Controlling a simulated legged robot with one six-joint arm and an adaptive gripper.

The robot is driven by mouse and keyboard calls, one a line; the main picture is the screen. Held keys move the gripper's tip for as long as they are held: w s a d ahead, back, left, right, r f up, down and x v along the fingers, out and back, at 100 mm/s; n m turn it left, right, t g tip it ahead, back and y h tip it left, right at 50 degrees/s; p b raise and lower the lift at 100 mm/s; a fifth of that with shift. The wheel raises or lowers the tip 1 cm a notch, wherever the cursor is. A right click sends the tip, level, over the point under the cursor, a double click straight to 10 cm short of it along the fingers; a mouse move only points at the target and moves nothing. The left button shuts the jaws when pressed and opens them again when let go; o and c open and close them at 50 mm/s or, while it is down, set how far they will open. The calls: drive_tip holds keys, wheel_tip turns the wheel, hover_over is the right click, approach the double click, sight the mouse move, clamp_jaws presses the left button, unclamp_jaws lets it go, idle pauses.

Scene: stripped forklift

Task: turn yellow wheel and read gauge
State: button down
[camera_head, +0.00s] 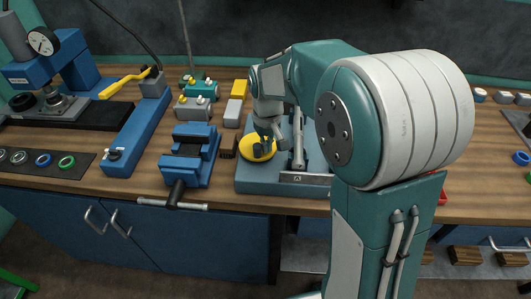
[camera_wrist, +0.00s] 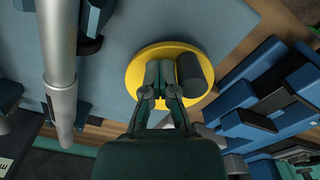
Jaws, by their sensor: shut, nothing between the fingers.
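The yellow wheel (camera_head: 248,152) lies flat on a blue-grey base (camera_head: 255,182) near the bench's front edge. In the wrist view the yellow wheel (camera_wrist: 168,50) carries a dark cylindrical knob (camera_wrist: 194,70) near its edge. My gripper (camera_wrist: 160,74) is shut and empty, with its fingertips over the wheel just left of the knob. Whether they touch the knob or the wheel, I cannot tell. In the head view my gripper (camera_head: 263,138) partly covers the wheel. A round white gauge (camera_head: 42,41) sits on a blue press at the upper left; its reading is too small to tell.
A blue vise (camera_head: 188,157) is left of the base. A yellow-handled lever (camera_head: 125,83) and several small fittings lie farther back. My arm hides the bench's right middle.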

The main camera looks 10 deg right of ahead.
drive_tip(key=shift+w+a, duration=0.1)
drive_tip(key=shift+a, duration=0.1)
drive_tip(key=shift+w+a, duration=0.2)
drive_tip(key=shift+a, duration=0.5)
drive_tip(key=shift+w+a, duration=0.15)
drive_tip(key=shift+a, duration=0.3)
drive_tip(key=shift+d+r, duration=0.2)
drive_tip(key=shift+r, duration=1.35)
drive_tip(key=shift+d+r, duration=0.15)
drive_tip(key=shift+r, duration=1.8)
